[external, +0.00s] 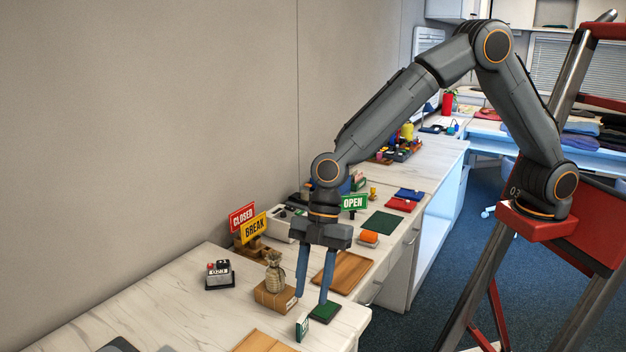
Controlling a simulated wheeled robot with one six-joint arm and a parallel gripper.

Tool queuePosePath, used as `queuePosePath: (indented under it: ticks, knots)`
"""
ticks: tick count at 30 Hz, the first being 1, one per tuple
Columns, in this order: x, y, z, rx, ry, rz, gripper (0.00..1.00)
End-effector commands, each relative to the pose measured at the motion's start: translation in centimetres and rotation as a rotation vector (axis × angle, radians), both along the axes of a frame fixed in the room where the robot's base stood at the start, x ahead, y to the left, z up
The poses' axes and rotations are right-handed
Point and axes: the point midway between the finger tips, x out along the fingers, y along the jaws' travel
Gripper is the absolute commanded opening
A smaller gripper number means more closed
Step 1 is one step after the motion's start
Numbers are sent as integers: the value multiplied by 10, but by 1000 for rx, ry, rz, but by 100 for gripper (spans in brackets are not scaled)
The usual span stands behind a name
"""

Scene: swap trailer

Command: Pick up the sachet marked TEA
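A small green and white packet (303,327) stands upright near the front edge of the white counter. It may be the TEA sachet, but its print is too small to read. My gripper (311,299) points straight down with its two blue fingers apart and nothing visible between them. The fingertips show just above and behind the packet in the picture. A flat dark green pad (326,312) lies by the right fingertip. I cannot tell whether the fingertip touches it.
A tied sack (274,272) on a brown box (275,296) stands close left of my gripper. A wooden tray (348,272) lies behind right. CLOSED (242,216), BREAK (254,228) and OPEN (353,202) signs stand farther back.

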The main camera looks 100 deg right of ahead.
Motion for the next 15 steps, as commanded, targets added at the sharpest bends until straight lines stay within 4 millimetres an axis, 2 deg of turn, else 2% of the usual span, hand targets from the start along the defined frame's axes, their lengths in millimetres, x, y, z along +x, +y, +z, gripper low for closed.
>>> queuePosePath:
  ticks: [15]
  knots:
    - [15, 10, -38, 1, -4, 13, 34]
